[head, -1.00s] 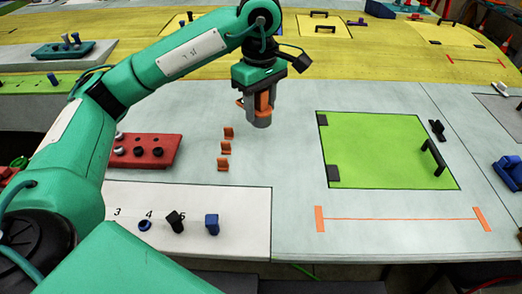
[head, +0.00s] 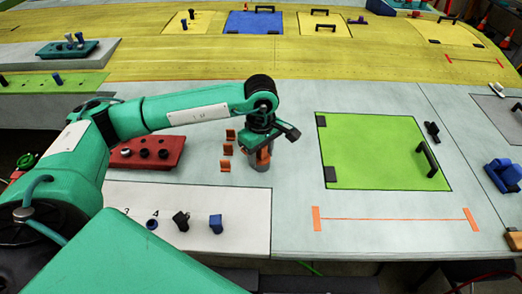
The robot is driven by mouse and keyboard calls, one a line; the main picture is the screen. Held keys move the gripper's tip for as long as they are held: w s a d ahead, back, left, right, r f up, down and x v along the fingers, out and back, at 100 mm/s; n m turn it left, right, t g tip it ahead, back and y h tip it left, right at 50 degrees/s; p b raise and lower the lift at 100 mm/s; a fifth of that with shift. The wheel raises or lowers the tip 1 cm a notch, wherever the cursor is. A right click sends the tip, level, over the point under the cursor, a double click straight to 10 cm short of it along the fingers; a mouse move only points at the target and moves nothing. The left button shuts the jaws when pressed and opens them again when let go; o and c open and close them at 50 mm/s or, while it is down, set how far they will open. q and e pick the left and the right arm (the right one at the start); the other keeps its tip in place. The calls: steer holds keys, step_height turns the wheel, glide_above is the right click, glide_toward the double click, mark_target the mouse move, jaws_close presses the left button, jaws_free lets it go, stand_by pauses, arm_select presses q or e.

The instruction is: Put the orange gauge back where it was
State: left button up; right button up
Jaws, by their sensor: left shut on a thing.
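My left gripper (head: 262,162) points down close to the pale grey surface, just right of a row of orange brackets. It is shut on a small orange piece, the orange gauge (head: 264,154), which shows only partly between the grey fingers. I cannot tell whether the gauge touches the surface. The three orange brackets, an upper (head: 230,135), a middle (head: 227,149) and a lower one (head: 225,165), stand apart in a line to the left of the gripper. My right gripper is out of view.
A red block with dark knobs (head: 147,153) lies left of the brackets. A white numbered panel (head: 240,233) with blue and black pegs is in front. A green hatch (head: 385,152) with a black handle is to the right. Grey surface between gripper and hatch is clear.

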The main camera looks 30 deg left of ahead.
arm_select(q)
steer(key=shift+d+f+b, duration=0.1)
steer(key=shift+f+b, duration=0.05)
steer(key=shift+b, duration=0.2)
steer(key=o, duration=1.4)
steer(key=shift+r+p, duration=0.25)
steer(key=shift+p, duration=0.05)
steer(key=shift+r+b, duration=0.2)
steer(key=shift+b, duration=0.1)
step_height(320, 180, up, 10)
steer(key=b, duration=0.4)
steer(key=shift+r, duration=0.8)
